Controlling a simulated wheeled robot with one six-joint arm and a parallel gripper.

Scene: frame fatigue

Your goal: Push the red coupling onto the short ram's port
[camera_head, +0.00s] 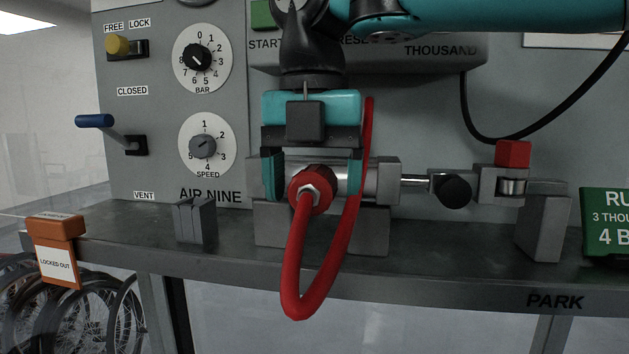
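A red coupling (312,189) with a metal nut sits in front of the short ram's silver cylinder (385,181). A red hose (293,280) hangs from it in a loop below the bench edge and runs back up behind my gripper. My gripper (313,178) points down, with one teal finger on each side of the coupling. Whether the fingers touch the coupling is hard to tell; small gaps seem to show. The port is hidden behind the coupling, so I cannot tell whether they are joined.
The ram's rod (415,181) runs right to a clamp with a red block (513,153). A grey panel with dials (203,147) and a blue-handled lever (95,121) stands behind. A grey block (195,220) and an orange lockout box (56,228) are at left. A green sign (607,222) stands right.

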